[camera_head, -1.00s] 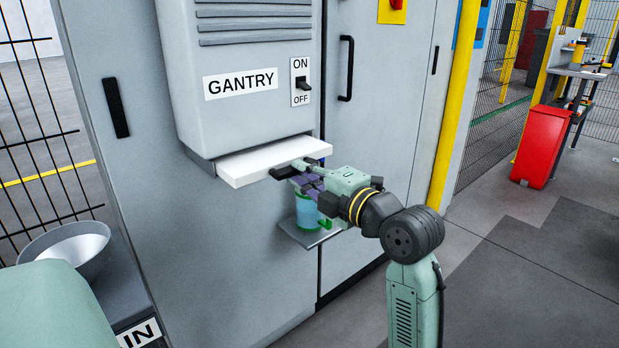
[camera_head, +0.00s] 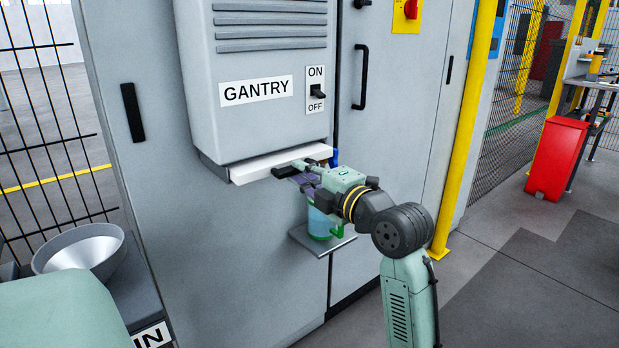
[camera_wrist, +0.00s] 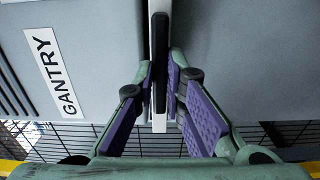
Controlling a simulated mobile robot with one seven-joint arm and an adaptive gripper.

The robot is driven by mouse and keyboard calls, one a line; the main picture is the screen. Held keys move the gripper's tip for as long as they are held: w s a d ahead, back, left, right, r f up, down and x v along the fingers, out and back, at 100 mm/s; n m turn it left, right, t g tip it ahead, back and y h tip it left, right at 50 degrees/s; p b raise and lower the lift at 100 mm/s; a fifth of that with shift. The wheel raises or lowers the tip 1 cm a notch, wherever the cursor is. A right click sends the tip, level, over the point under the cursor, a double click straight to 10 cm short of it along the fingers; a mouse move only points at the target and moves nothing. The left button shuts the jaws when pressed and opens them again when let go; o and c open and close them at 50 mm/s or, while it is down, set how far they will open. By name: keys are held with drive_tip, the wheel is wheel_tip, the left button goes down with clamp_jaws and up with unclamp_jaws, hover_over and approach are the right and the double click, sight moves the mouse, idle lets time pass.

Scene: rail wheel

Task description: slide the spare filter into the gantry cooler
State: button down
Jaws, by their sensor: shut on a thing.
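The gantry cooler (camera_head: 262,55) is a grey box on a cabinet door, with a GANTRY label and an ON/OFF switch (camera_head: 317,90). The white filter (camera_head: 262,168) lies flat at the cooler's lower edge, with only its front strip showing; the rest is hidden inside. My gripper (camera_head: 290,170) is shut on the filter's dark front handle, near its right end. In the wrist view the filter (camera_wrist: 158,118) shows edge-on, and the purple finger pads (camera_wrist: 166,88) close on the black handle (camera_wrist: 160,62).
A small shelf (camera_head: 305,240) with a blue-green container (camera_head: 320,222) is below my gripper. A grey bowl (camera_head: 80,250) stands at the lower left beside a wire fence. A red bin (camera_head: 556,158) is far right. Floor at right is clear.

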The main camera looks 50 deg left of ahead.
drive_tip(key=shift+a, duration=0.2)
drive_tip(key=shift+a, duration=0.55)
drive_tip(key=shift+w+a, duration=0.1)
drive_tip(key=shift+a, duration=0.85)
drive_tip(key=c, duration=1.6)
unclamp_jaws()
drive_tip(key=shift+d, duration=0.1)
drive_tip(key=d, duration=0.8)
drive_tip(key=s+d, duration=0.1)
drive_tip(key=d, duration=0.2)
drive_tip(key=shift+d, duration=0.4)
